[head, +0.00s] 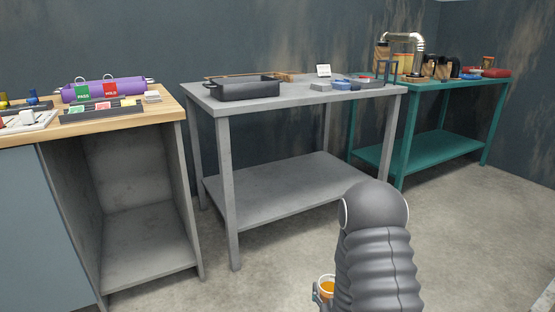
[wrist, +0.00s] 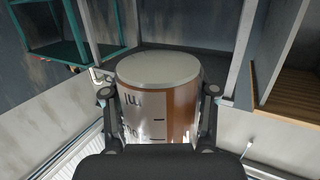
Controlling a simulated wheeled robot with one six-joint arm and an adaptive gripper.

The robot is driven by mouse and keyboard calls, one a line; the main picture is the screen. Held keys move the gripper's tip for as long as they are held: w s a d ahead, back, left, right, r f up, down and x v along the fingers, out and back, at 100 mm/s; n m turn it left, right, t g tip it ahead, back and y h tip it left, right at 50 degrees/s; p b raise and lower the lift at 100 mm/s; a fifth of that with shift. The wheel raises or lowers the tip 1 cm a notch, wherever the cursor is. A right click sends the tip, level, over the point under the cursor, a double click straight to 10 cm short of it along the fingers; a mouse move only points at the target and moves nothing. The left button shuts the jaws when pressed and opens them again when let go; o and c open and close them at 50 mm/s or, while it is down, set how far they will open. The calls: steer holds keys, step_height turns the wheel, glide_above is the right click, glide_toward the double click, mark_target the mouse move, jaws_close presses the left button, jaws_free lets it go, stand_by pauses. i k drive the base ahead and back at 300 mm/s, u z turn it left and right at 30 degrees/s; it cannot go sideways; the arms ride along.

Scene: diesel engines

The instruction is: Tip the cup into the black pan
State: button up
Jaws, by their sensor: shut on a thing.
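The cup (head: 327,287) shows at the bottom of the head view, with a pale rim and orange contents, partly hidden by my arm. In the wrist view the cup (wrist: 158,110) is large, with dark scale marks, an orange-brown side and a pale round end. My gripper (wrist: 158,92) is shut on it, one finger on each side. In the head view the cup looks roughly upright, low in front of the grey table. The black pan (head: 245,92) sits on the left part of the grey table's top, well apart from the cup.
A wooden bench (head: 160,112) with a purple roll stands left. A teal table (head: 440,86) with cups and pipework stands right. Open floor lies before the grey table.

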mark_target(230, 89)
steer(key=z, duration=1.6)
steer(key=i, duration=2.35)
steer(key=u, duration=2.9)
